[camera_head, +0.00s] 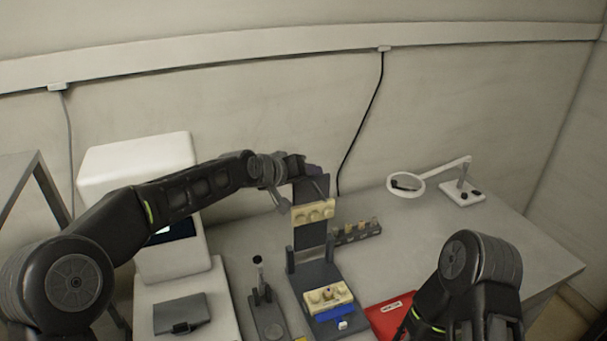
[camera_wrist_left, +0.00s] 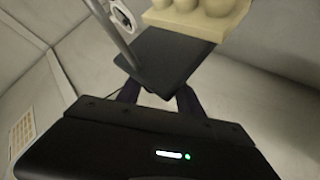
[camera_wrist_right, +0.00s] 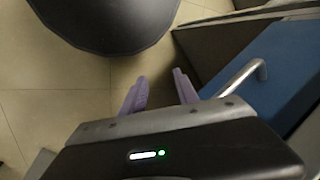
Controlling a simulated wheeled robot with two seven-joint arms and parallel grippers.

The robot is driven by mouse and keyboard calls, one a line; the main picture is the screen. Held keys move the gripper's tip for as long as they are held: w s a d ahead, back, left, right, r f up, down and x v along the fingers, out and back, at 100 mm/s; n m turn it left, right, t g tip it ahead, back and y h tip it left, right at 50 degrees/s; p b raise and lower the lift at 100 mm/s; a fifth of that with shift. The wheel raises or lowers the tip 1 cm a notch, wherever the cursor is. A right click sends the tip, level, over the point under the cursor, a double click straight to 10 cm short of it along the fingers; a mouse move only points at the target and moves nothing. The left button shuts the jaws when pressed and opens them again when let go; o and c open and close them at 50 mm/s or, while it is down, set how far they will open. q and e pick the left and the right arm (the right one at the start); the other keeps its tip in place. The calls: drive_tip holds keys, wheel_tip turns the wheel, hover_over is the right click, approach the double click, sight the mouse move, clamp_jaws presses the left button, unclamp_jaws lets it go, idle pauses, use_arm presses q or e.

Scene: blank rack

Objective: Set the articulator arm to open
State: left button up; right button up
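The articulator has a dark grey base (camera_head: 318,274) on the bench with a cream lower dental model (camera_head: 328,297). Its dark upper arm (camera_head: 310,234) stands raised and carries a cream upper model (camera_head: 313,213), well above the lower one. My left gripper (camera_head: 308,175) is at the top of this raised arm, behind the upper model. In the left wrist view, its fingers (camera_wrist_left: 158,97) are apart, with the dark arm plate (camera_wrist_left: 165,65) over the gap; contact is unclear. My right gripper (camera_wrist_right: 160,90) is open and empty; its fingertips are hidden in the head view.
A small stand (camera_head: 266,312) is left of the articulator. A red case (camera_head: 388,316) lies to its right, and a dark rack (camera_head: 357,232) behind. A white machine (camera_head: 172,262) stands left. A magnifier lamp (camera_head: 462,191) is at back right. The right bench is mostly clear.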

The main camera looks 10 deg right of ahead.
use_arm(q)
drive_tip(key=shift+r, duration=0.1)
drive_tip(key=b+v, duration=0.2)
drive_tip(key=v, duration=0.5)
drive_tip(key=shift+s+a+b, duration=0.15)
drive_tip(key=shift+s+b, duration=0.1)
drive_tip(key=shift+b, duration=0.05)
drive_tip(key=shift+r, duration=0.15)
